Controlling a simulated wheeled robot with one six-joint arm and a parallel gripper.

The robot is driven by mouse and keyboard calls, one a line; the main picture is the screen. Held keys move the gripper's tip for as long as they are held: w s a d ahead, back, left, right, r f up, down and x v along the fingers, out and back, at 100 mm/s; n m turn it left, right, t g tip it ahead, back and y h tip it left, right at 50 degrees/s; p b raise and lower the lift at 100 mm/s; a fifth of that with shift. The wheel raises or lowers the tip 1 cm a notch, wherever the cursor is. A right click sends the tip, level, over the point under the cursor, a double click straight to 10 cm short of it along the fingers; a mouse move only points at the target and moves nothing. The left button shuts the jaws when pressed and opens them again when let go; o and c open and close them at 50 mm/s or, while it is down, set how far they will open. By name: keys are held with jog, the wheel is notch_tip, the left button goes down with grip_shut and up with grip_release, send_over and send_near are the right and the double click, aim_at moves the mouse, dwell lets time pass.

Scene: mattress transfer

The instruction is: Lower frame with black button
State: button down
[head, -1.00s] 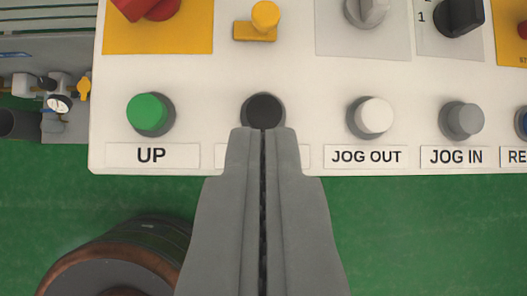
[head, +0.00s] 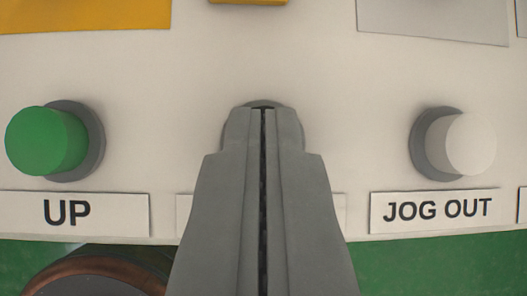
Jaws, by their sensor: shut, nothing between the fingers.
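My gripper (head: 263,112) is shut and empty, its fingertips pointing away from me at the control panel (head: 290,60). The tips cover the black button between the green and white buttons. The label below that button is mostly hidden behind my fingers.
The green UP button (head: 42,140) is at left, its label (head: 72,213) below it. The white JOG OUT button (head: 468,145) is at right, with its label (head: 438,209). Yellow plates (head: 85,14) lie along the top. Green floor shows below the panel.

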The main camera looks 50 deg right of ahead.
jog(key=shift+f, duration=1)
jog(key=shift+a+r, duration=0.1)
jog(key=shift+r, duration=0.5)
jog(key=r, duration=0.3)
jog(key=shift+a, duration=0.2)
jog(key=v, duration=1)
jog(key=shift+d, duration=0.1)
